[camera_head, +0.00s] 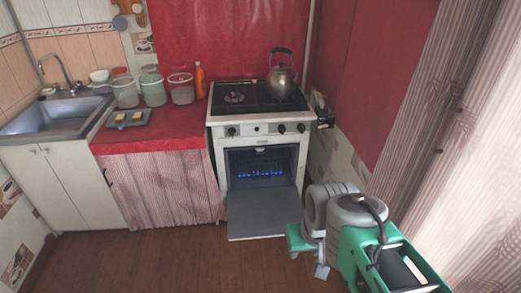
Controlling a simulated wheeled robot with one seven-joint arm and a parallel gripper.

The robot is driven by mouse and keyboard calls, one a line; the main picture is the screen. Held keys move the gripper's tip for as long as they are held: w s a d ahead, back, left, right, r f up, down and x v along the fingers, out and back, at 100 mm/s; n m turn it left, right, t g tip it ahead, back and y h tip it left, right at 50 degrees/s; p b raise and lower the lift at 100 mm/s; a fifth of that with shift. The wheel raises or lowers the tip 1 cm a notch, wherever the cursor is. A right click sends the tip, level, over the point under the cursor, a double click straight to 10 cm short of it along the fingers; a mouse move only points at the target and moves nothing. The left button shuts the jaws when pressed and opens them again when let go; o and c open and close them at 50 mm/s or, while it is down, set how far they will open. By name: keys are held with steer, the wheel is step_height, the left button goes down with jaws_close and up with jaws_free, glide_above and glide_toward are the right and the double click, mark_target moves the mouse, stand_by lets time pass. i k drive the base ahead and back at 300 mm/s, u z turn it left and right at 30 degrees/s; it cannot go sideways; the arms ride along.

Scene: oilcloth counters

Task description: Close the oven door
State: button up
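The oven door (262,212) is open, folded down in front of the white oven (262,135). Its dark inner face is turned up, and its right edge is near my arm. The oven cavity shows a row of blue flames inside. My gripper (307,261) is at the lower right, just right of the door's front part. Its two grey fingers point down and stand apart, with nothing seen between them. Whether it touches the door cannot be told.
A metal kettle (282,75) stands on the stovetop. A counter with red oilcloth (170,128) holds several jars and an orange bottle (199,80), left of the oven. A curtain (440,130) hangs at right. The wooden floor (150,260) is clear at front left.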

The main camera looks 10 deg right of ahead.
mark_target(259, 213)
steer(key=i, duration=1)
